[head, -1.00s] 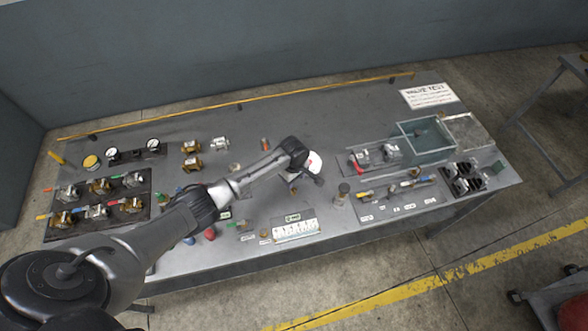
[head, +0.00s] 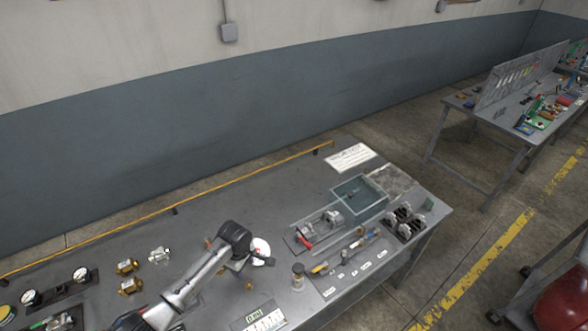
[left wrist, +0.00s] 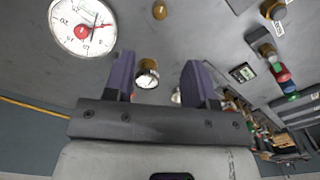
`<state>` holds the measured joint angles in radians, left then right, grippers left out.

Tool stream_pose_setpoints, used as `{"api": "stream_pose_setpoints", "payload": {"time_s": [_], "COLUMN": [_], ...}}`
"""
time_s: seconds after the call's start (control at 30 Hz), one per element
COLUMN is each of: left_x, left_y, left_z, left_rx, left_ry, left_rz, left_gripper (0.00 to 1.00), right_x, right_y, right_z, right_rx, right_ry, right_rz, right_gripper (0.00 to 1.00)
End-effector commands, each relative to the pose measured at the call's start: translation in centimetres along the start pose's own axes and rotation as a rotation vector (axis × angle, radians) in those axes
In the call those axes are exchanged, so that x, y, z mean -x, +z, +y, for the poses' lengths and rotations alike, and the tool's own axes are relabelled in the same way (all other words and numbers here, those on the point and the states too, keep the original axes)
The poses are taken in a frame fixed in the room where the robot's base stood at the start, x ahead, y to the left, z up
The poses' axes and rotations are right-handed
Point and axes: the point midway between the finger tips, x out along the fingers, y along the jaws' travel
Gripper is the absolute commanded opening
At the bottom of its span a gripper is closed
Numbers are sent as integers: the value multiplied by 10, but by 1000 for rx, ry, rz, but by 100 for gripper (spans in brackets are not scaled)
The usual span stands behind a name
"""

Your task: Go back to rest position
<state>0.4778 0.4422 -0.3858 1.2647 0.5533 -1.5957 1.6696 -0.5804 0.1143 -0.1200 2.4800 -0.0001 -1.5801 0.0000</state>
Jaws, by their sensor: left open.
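My left arm comes in from the lower left of the head view, over the grey workbench (head: 215,225). My left gripper (head: 264,262) is small and dark there, low over the bench beside a white round dial (head: 261,247) that it partly hides. In the left wrist view my left gripper (left wrist: 158,62) has its two purple fingers well apart with nothing held between them. The large white dial (left wrist: 83,27) with a red hub shows up and left of the fingers, apart from them. A small gauge (left wrist: 147,73) shows beyond the gap. My right gripper is in neither view.
Brass valves (head: 128,267) and gauges (head: 81,274) stand at the left of the bench. A glass-sided tank (head: 360,197), a pump-like unit (head: 325,225) and dark blocks (head: 404,222) stand to the right. The bench's back middle is clear. A second bench (head: 510,115) is farther right.

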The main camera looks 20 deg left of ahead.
Motion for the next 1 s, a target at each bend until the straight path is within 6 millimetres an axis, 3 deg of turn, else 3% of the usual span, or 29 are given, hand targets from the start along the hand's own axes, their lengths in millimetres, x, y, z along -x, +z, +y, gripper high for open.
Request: {"api": "stream_pose_setpoints", "payload": {"time_s": [0.27, 0.47, 0.53, 0.67, 0.8, 0.87, 1.0], "left_x": [0, 2, 16, 70, 158, 184, 226], "left_y": [0, -5, -2, 10, 43, 59, 92], "left_z": [0, 2, 10, 32, 45, 35, -16], "left_rx": [-126, -570, -780, -1178, -1535, -1630, -1719], "left_ry": [0, 1, 28, 120, 251, 290, 374], "left_rz": [0, 38, 92, 266, 543, 638, 778], "left_gripper": [51, 51, 51, 51, 51, 51, 51], "right_x": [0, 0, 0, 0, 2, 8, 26], "right_y": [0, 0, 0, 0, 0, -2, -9], "right_z": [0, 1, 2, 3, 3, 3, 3], "right_rx": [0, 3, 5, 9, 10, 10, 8], "right_ry": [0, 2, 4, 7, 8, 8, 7], "right_rz": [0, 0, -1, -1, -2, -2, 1], "right_gripper": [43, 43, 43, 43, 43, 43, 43]}}
